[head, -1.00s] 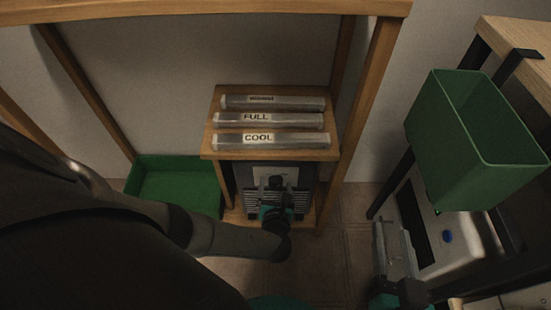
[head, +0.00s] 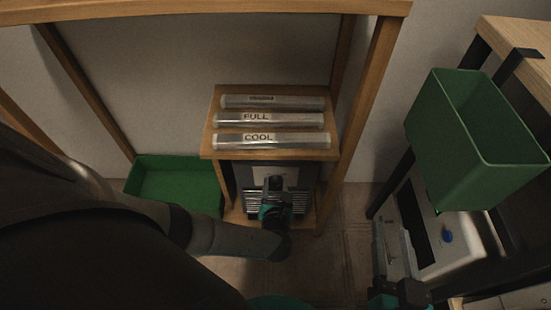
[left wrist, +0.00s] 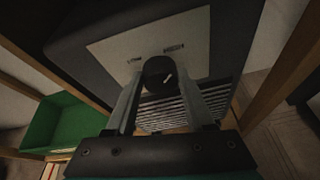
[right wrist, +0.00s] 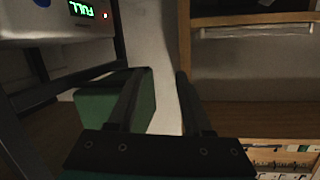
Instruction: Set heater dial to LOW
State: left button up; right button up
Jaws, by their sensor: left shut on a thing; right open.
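The heater (head: 290,172) is a dark box with a pale front panel (left wrist: 115,50) and a slatted grille, under a small wooden shelf.
Several clear tubes, some labelled COOL (head: 258,138) and FULL (head: 257,117), lie on the wooden shelf (head: 207,150). A green tray (head: 178,183) is left of the heater. At right are a green bin (head: 450,150) and a white unit (head: 452,255), near my right gripper.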

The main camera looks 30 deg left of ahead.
pick_arm(q)
grip_shut()
